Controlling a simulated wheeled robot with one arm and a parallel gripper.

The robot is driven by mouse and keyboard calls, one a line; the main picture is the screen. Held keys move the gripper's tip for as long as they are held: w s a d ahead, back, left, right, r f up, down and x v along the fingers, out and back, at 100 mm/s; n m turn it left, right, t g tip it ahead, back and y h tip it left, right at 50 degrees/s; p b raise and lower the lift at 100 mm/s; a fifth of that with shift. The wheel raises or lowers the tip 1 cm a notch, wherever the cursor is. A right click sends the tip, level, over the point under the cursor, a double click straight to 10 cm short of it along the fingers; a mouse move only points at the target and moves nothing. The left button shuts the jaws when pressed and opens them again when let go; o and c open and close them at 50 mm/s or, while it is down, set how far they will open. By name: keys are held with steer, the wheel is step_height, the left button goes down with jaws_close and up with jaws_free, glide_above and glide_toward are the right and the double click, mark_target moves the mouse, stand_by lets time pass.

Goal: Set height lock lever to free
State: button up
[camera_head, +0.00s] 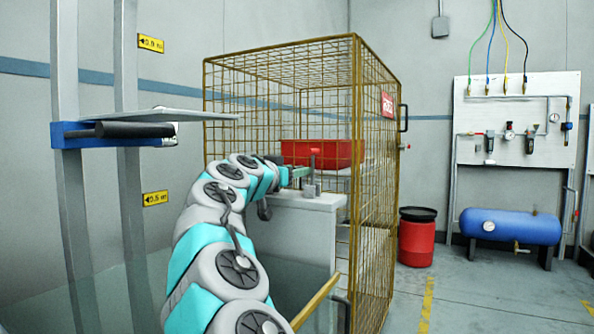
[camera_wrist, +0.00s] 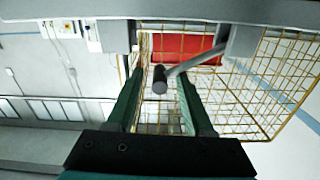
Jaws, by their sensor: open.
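A grey lever with a dark cylindrical knob (camera_wrist: 160,80) shows in the wrist view. Its bent rod (camera_wrist: 186,66) runs up to the right toward a grey block. My gripper (camera_wrist: 161,88) is open, with a green finger on each side of the knob in the picture. I cannot tell whether either finger touches it. In the head view my gripper (camera_head: 298,173) is beside small grey posts (camera_head: 311,188) on top of a grey cabinet (camera_head: 300,235). The lever is small and partly hidden there, and I see no lettering for its positions.
A blue carriage (camera_head: 75,136) with a dark cylinder is on the left posts. A red drum (camera_head: 416,240) and blue tank (camera_head: 510,227) stand right. Floor before them is clear.

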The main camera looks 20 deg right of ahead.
steer(key=shift+x, duration=0.8)
jaws_close()
stand_by(1.0)
